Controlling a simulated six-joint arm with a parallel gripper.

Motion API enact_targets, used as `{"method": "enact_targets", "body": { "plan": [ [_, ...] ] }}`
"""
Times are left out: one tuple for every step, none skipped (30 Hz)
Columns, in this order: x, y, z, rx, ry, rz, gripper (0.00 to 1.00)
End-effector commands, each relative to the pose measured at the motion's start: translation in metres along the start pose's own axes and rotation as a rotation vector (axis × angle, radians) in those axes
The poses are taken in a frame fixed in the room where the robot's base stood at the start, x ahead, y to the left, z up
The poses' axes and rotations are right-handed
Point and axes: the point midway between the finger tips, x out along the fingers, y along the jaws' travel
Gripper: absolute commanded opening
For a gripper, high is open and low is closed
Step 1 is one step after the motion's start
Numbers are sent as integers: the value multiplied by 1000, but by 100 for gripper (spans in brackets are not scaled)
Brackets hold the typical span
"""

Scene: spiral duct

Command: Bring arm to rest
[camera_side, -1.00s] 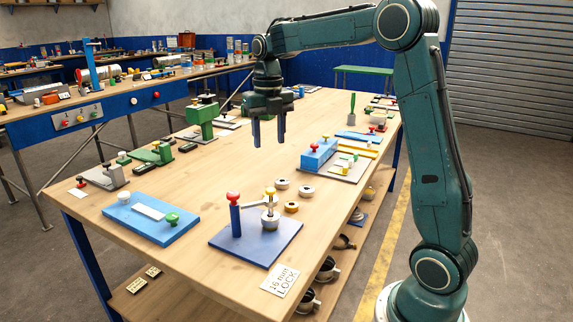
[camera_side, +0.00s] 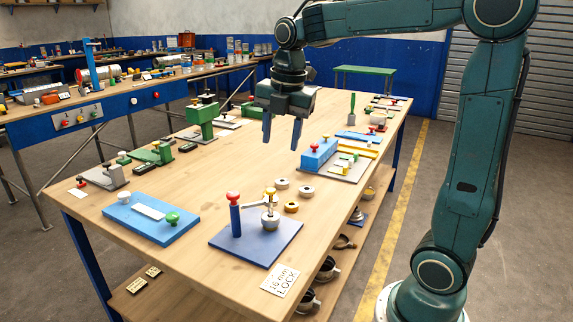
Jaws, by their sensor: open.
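My gripper (camera_side: 282,133) hangs above the middle of the wooden workbench (camera_side: 190,215), its two blue fingers pointing down and apart. It is open, with nothing between the fingers. The fingertips are clear of the fixtures; their exact height above the bench cannot be told. My arm reaches in from the right, its forearm running nearly level across the top of the view.
A blue plate (camera_side: 256,242) with a red-topped post and a yellow-knobbed clamp stands at the front. A light-blue plate (camera_side: 150,218) lies left of it. A blue block (camera_side: 319,153) is right of my gripper; a green press (camera_side: 203,117) is to the left.

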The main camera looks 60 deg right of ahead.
Motion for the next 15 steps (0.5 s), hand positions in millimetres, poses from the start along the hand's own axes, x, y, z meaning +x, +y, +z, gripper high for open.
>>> {"method": "enact_targets", "body": {
  "plan": [
    [-3, -6, -6, 56, -3, 13, 47],
    [-4, -9, -9, 93, -4, 20, 47],
    [-6, -13, -13, 141, -6, 30, 47],
    [-7, -16, -16, 179, -6, 37, 47],
    [-8, -19, -19, 215, -7, 44, 47],
    [-9, -24, -23, 265, -6, 54, 47],
    [-10, -27, -26, 301, -6, 61, 47],
    [-11, -30, -29, 338, -5, 69, 47],
    [-12, -34, -32, 386, -3, 79, 47],
    [-12, -38, -35, 423, -1, 86, 47],
    [-13, -41, -38, 461, 1, 93, 47],
    [-13, -45, -42, 510, 4, 103, 47],
    [-14, -48, -44, 547, 7, 111, 47],
    [-14, -52, -47, 583, 10, 118, 47],
    [-14, -56, -50, 632, 15, 128, 47]
  ]
}}
